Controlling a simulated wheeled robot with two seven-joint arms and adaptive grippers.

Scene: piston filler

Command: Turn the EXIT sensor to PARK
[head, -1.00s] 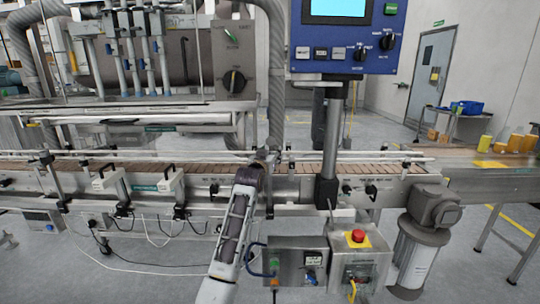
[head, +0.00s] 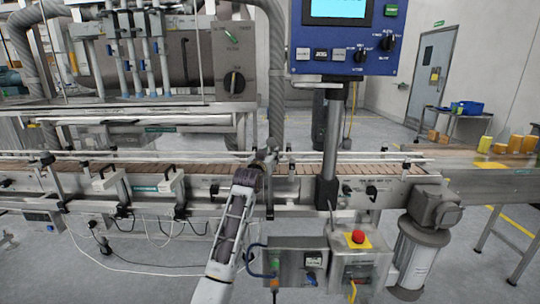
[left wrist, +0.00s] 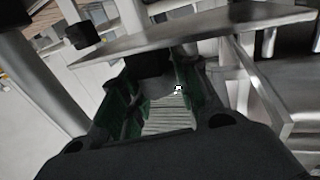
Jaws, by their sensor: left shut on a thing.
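My left gripper (head: 262,158) is at the conveyor's near rail, left of the screen post. It is shut on a small grey part (head: 271,146) that stands up tilted at the rail, which I take to be the EXIT sensor; no label on it can be read. In the left wrist view a dark block (left wrist: 148,64) sits between the green-lined fingers, under a flat metal plate (left wrist: 190,35). The hand hides most of the held part, and no PARK mark is legible. My right gripper is not in view.
The conveyor (head: 340,168) runs across the scene. A blue control panel (head: 345,38) on a post (head: 332,140) stands just right of the hand. Below are a grey switch box (head: 297,268) and an emergency stop (head: 358,237). A motor (head: 437,207) is at the right.

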